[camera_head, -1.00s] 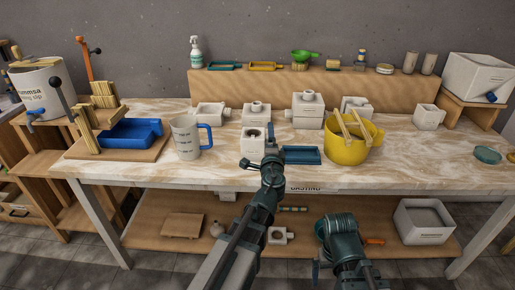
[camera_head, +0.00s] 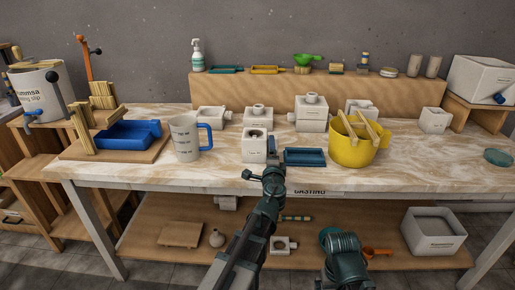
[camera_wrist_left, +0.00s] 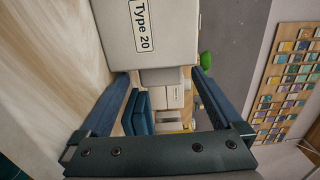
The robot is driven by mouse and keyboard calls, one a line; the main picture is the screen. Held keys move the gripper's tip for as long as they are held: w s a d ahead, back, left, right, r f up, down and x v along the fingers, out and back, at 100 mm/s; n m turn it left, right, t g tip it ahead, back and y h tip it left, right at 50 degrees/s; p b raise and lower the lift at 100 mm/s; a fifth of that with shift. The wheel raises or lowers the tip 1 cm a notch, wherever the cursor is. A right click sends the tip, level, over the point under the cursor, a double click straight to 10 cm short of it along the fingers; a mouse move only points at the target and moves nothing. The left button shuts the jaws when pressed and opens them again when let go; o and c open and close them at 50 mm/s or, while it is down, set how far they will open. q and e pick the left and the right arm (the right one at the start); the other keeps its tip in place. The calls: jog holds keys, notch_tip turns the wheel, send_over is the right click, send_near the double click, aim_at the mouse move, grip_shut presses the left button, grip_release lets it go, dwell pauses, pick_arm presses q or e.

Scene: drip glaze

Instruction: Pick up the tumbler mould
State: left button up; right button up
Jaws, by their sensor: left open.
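A white block mould (camera_head: 254,147) with a round opening on top stands near the front of the bench. In the left wrist view a mould face labelled "Type 20" (camera_wrist_left: 142,28) fills the top, just beyond the fingertips. I cannot read a tumbler label on any mould. My left gripper (camera_wrist_left: 158,75) is open and empty, its fingers apart. In the head view my left gripper (camera_head: 268,172) is at the bench's front edge, just in front of and below this mould. My right arm shows low at right, but its fingers do not.
A blue tray (camera_head: 304,157) lies right of the mould, then a yellow bucket (camera_head: 352,150) with sticks across it. A measuring jug (camera_head: 185,140) stands left. Several other white moulds (camera_head: 310,113) stand behind. The bench's front strip (camera_head: 220,175) is clear.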

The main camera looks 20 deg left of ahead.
pick_arm(q)
jog(key=x, duration=0.4)
jog(key=shift+w+a, duration=0.1)
jog(key=shift+w, duration=0.15)
jog(key=shift+s, duration=0.1)
grip_shut()
